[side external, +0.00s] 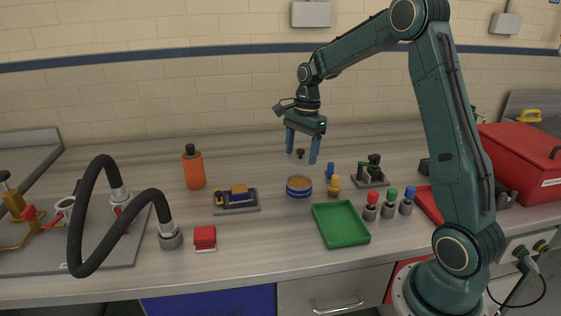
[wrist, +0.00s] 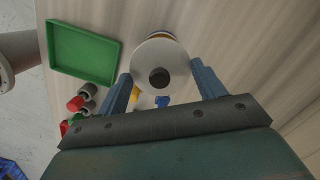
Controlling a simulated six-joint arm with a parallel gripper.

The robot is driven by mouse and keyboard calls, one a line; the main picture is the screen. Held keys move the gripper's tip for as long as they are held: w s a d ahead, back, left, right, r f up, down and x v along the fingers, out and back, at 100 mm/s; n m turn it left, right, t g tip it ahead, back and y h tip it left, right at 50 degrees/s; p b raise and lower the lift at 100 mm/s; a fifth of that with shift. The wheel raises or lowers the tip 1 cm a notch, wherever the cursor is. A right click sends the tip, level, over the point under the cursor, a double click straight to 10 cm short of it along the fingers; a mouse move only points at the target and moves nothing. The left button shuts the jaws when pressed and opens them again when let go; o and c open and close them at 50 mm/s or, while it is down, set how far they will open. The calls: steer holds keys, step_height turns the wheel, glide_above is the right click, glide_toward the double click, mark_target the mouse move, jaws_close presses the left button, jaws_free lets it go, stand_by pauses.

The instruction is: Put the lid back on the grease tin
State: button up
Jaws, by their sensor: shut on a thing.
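The grease tin (side external: 299,192) is a short round tin with blue and white bands, standing open on the bench with tan grease showing at the top. My gripper (side external: 301,159) is above it, fingers pointing down, shut on the lid (side external: 297,159). The lid is a pale disc with a dark knob, held roughly level with a clear gap over the tin. In the wrist view the lid (wrist: 150,58) lies between the blue fingertips of my gripper (wrist: 160,82). It hides most of the tin (wrist: 160,35), leaving only a brownish edge at the top.
A green tray (side external: 341,223) lies in front right of the tin. Small yellow (side external: 334,186) and blue (side external: 330,171) pieces stand close to its right. A dark block with yellow and blue parts (side external: 237,199) is at its left, an orange bottle (side external: 194,168) farther left.

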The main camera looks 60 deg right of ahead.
steer(key=shift+f, duration=0.15)
steer(key=shift+f, duration=3)
steer(key=shift+f, duration=0.2)
stand_by(0.4)
steer(key=o, duration=1.1)
steer(key=shift+o, duration=0.3)
steer(key=shift+r, duration=0.15)
steer(key=shift+r, duration=3.4)
